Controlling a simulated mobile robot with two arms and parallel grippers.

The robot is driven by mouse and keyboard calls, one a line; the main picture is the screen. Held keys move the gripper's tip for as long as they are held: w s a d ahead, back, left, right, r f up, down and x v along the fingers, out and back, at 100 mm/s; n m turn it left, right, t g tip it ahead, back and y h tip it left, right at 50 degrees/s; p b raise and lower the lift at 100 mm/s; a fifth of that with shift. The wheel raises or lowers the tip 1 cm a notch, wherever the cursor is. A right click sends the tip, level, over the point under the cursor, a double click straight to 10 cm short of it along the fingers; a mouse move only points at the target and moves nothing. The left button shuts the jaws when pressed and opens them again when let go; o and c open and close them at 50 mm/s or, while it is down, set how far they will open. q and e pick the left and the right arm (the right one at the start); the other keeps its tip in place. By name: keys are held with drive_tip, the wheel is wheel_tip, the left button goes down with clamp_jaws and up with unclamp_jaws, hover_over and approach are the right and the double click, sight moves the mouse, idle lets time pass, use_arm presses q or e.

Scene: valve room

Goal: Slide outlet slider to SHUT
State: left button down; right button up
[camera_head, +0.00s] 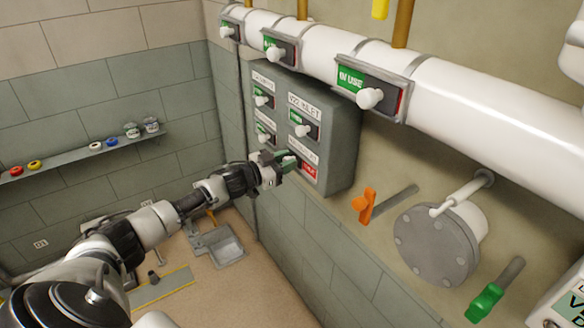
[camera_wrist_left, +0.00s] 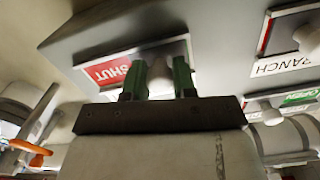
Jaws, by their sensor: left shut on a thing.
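The slider plate with a red SHUT field (camera_head: 309,170) sits low on the grey control box (camera_head: 343,150), and its name label is too small to read. My left gripper (camera_head: 286,160) reaches it from the left and is at the plate's left part, with the red field showing to its right. In the left wrist view, the green fingers (camera_wrist_left: 159,78) are shut on the pale slider knob (camera_wrist_left: 157,58), one finger on each side. The red SHUT field (camera_wrist_left: 108,72) shows beside the fingers there. My right gripper is out of view.
Several other sliders with green fields sit on the box, and more, such as the IN USE slider (camera_head: 371,97), are on the white pipe (camera_head: 480,90). An orange valve handle (camera_head: 366,205) and a round flange (camera_head: 436,246) stick out at the right. A shelf (camera_head: 80,158) runs along the left wall.

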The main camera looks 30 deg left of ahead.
use_arm(q)
drive_tip(key=shift+a, duration=0.35)
drive_tip(key=shift+r, duration=0.1)
drive_tip(key=shift+d, duration=0.15)
drive_tip(key=c, duration=1.3)
unclamp_jaws()
drive_tip(key=o, duration=0.4)
drive_tip(key=shift+w, duration=0.1)
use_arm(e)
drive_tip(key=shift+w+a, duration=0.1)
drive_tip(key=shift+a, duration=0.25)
